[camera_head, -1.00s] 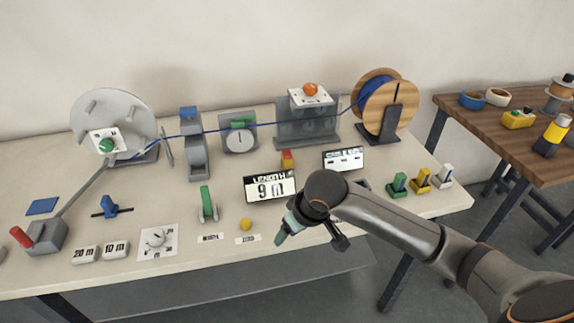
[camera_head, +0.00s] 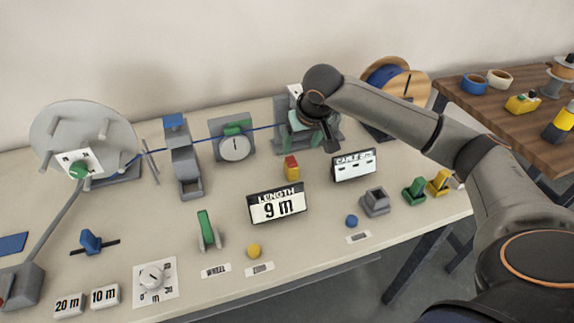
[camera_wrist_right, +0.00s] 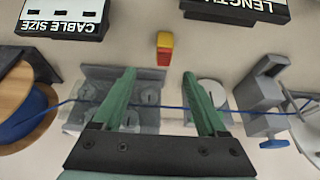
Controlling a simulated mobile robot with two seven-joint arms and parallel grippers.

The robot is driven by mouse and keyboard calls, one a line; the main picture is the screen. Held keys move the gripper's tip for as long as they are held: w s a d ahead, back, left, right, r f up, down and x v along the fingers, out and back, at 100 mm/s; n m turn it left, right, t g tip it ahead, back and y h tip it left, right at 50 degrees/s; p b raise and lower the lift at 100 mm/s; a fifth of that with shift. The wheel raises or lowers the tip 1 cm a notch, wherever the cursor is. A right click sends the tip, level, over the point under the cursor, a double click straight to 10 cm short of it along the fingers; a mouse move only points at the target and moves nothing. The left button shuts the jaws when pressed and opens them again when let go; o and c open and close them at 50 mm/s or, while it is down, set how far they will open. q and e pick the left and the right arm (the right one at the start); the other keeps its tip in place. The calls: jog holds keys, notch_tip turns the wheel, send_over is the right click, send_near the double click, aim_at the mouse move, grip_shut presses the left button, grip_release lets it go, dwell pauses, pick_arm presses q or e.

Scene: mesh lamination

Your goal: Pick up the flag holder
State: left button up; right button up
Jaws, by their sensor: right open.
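I cannot tell for sure which object is the flag holder. A small red and yellow block (camera_head: 291,168) stands upright behind the length sign; it also shows in the right wrist view (camera_wrist_right: 164,48), just beyond my fingertips and between their lines. Small green (camera_head: 414,191) and yellow (camera_head: 439,183) pieces stand at the table's right end beside a grey square socket (camera_head: 375,201). My right gripper (camera_head: 312,140) is over the back of the table, before the grey panel stand. In the wrist view its green fingers (camera_wrist_right: 160,74) are apart and empty. My left gripper is not in view.
A blue cable (camera_wrist_right: 255,109) runs across the back from the white reel (camera_head: 85,115) to the wooden spool (camera_head: 412,82), passing below my fingers in the wrist view.

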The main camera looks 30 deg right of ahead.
send_over(292, 164)
jog(key=s, duration=0.2)
notch_tip(292, 164, down, 4)
jog(key=f, duration=0.1)
jog(key=shift+a+x, duration=0.2)
jog(key=shift+x, duration=2.15)
grip_shut()
